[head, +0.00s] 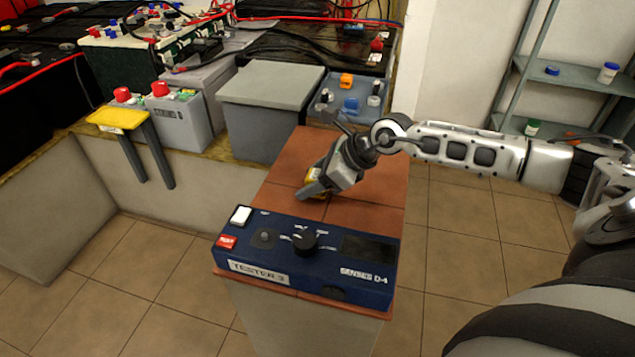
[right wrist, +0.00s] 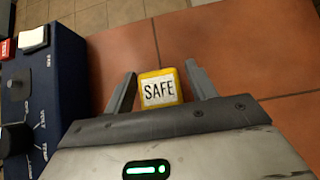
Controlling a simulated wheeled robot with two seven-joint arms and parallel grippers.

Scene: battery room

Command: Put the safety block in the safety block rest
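The safety block is a small yellow block with a white label reading SAFE. In the right wrist view the block (right wrist: 159,89) sits between the two fingers of my right gripper (right wrist: 161,80), with narrow gaps beside it. In the head view my right gripper (head: 308,190) reaches down to the red-brown tiled top of the stand, and the block's yellow side (head: 316,174) is partly hidden by it. I cannot pick out the safety block rest for certain. My left gripper is not in view.
A blue tester box (head: 306,258) stands at the front of the tiled top (head: 370,218). A grey lidded box (head: 268,110) and batteries (head: 181,117) stand behind and left. A yellow-topped piece with two dark legs (head: 118,118) is at the bench edge. Shelves (head: 575,79) stand at right.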

